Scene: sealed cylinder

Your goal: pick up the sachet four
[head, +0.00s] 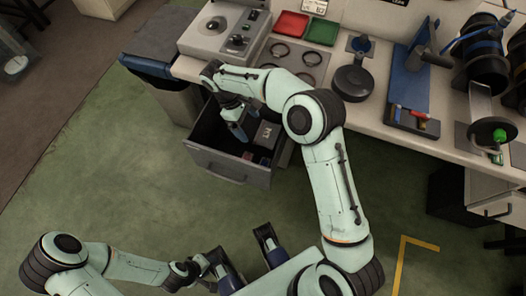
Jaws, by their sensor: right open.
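An open grey drawer (228,167) juts out under the bench. Inside it lie a grey packet with dark marks (267,133), a small reddish item (248,156) and a small bluish item (264,161). I cannot tell which of these is sachet four; the print is too small to read. My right gripper (238,124) points down into the drawer, left of the grey packet. It is open, and I see nothing held in it. My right arm hides part of the drawer's right and back. My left gripper (248,256) is low in the view, away from the drawer, with its fingers apart and empty.
The bench top (385,127) carries a grey machine (222,30), a red tray (290,24), a green tray (322,31) and a black round device (352,80). A dark bin (170,100) stands left of the drawer. The green floor in front is clear.

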